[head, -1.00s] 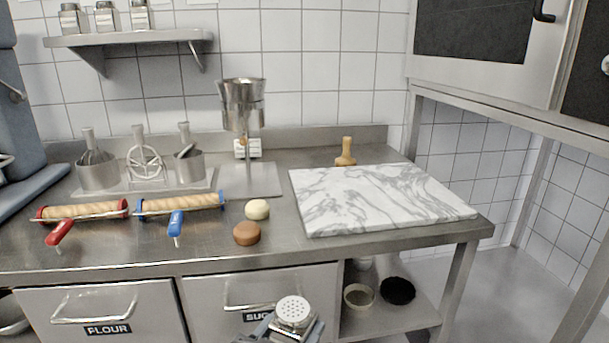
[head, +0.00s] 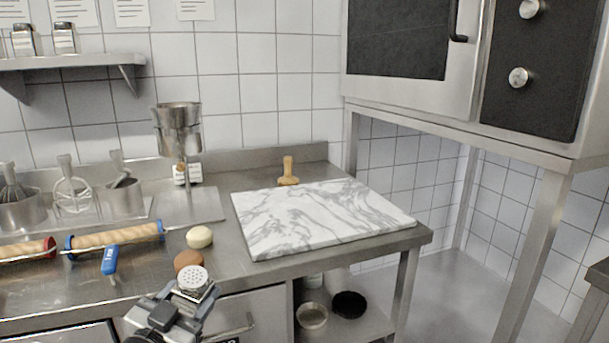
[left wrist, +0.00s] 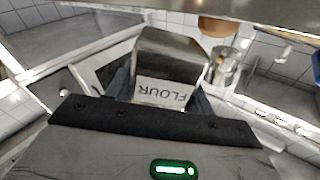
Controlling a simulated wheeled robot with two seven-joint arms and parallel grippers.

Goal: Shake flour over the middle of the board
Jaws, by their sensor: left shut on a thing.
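My left gripper (head: 172,310) is shut on a metal flour shaker (head: 197,282) with a perforated top. The shaker is in front of the bench's front edge, holes facing up and toward the head camera. In the left wrist view the shaker (left wrist: 165,65) shows its FLOUR label between the fingers. The board (head: 320,215), a white marble slab with grey veins, lies on the right end of the steel bench, to the right of and beyond the shaker. No flour shows on it. My right gripper is not in view.
A brown round piece (head: 188,260) and a pale one (head: 199,237) lie left of the board. A wooden stamp (head: 288,171) stands behind it. A steel funnel on a stand (head: 180,135) and rolling pins (head: 115,238) are further left.

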